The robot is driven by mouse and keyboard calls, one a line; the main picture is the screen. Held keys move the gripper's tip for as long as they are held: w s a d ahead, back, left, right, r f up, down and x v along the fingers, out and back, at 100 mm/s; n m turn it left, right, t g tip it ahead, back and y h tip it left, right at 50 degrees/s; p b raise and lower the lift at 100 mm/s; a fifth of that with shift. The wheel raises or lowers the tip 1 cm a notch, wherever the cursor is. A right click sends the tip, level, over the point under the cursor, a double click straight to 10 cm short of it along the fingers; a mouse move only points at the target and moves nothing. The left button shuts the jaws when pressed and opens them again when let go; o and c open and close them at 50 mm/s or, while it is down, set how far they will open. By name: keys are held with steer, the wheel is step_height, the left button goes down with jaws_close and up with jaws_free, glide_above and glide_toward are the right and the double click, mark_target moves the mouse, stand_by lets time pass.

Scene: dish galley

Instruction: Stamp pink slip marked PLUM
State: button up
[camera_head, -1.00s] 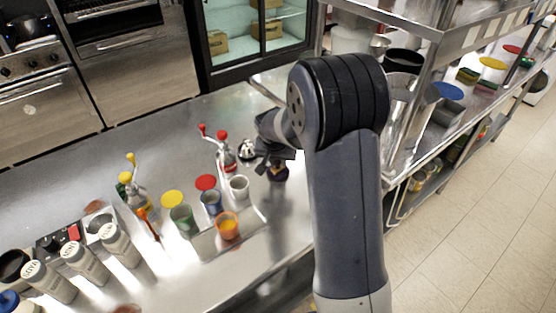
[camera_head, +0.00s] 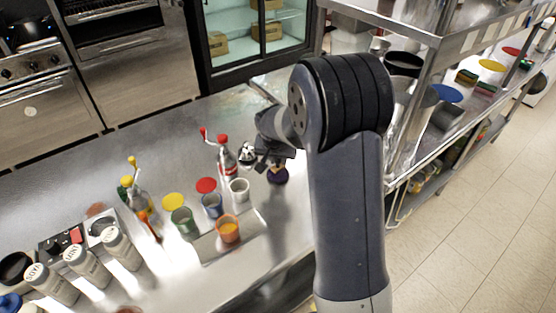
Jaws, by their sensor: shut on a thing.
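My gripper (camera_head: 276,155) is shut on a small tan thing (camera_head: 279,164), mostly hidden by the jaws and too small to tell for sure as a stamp. It is right over a dark purple round thing (camera_head: 277,176) on the steel counter (camera_head: 110,170). I cannot tell whether the two touch. No pink slip and no PLUM lettering can be made out; the arm hides part of the counter.
Left of the gripper stand a red-topped bottle (camera_head: 226,155), a white cup (camera_head: 239,189), a blue cup (camera_head: 212,205), a green cup (camera_head: 182,219) and an orange cup (camera_head: 228,229). Labelled shakers (camera_head: 88,264) stand at the front left. A shelf rack (camera_head: 425,160) is at right.

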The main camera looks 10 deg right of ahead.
steer(key=shift+r+p, duration=1.25)
steer(key=shift+r, duration=1.25)
